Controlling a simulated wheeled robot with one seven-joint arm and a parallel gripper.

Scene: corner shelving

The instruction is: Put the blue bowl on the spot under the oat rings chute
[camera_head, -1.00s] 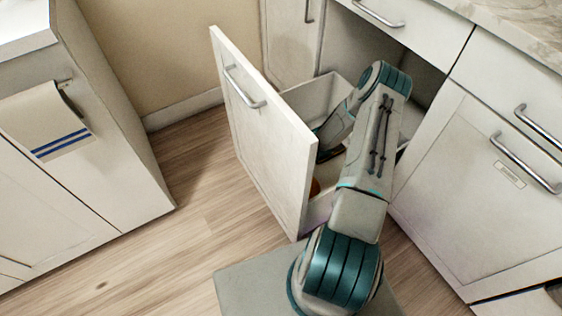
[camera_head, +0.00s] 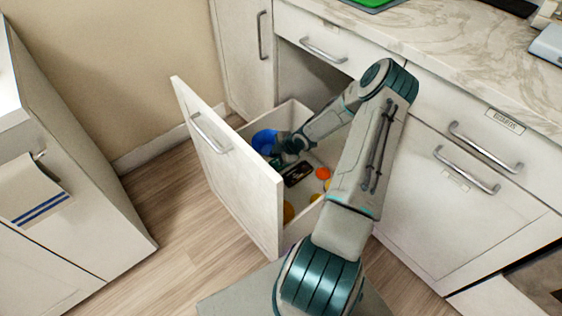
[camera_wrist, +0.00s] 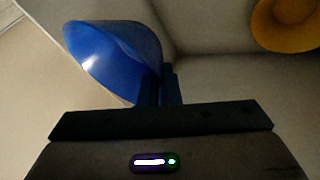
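The blue bowl (camera_head: 264,141) is at the far left corner of the open drawer in the head view. In the wrist view the bowl (camera_wrist: 112,55) is tilted on its side, its hollow facing lower left. My gripper (camera_head: 277,160) is inside the drawer area, at the bowl's right side. In the wrist view its narrow dark fingers (camera_wrist: 163,88) are close together at the bowl's right edge and look shut on its rim. Whether the bowl touches the drawer floor cannot be told. No oat rings chute or spot under it shows.
The drawer (camera_head: 232,165) stands pulled out. Orange (camera_head: 322,173) and yellow (camera_head: 288,212) things lie in it; a yellow round thing (camera_wrist: 287,25) shows in the wrist view. The marble counter (camera_head: 440,45) is above, with a green thing (camera_head: 372,3). Floor at left is clear.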

